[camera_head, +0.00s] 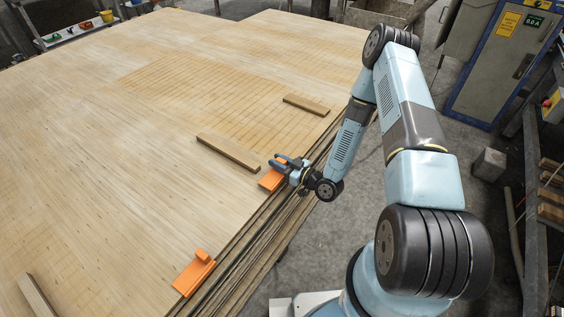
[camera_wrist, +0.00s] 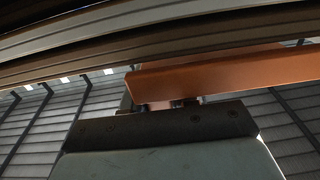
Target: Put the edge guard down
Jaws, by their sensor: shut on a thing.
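My gripper (camera_head: 284,162) is at the near right edge of the veneer stack (camera_head: 120,190), shut on an orange edge guard (camera_head: 270,180). The held guard shows at the stack's top edge, partly hidden by my gripper; I cannot tell whether it touches the stack. In the wrist view the orange guard (camera_wrist: 225,74) lies across the frame, close beside the layered stack edge (camera_wrist: 110,35). The fingertips are mostly hidden there. A second orange edge guard (camera_head: 194,276) sits on the same stack edge, nearer the camera and apart from my gripper.
Wooden battens lie on the stack: one (camera_head: 228,152) just left of my gripper, one (camera_head: 306,105) beyond it, and one (camera_head: 36,297) at lower left. Grey floor (camera_head: 325,235) is open beside the stack. A control cabinet (camera_head: 497,75) stands at the upper right.

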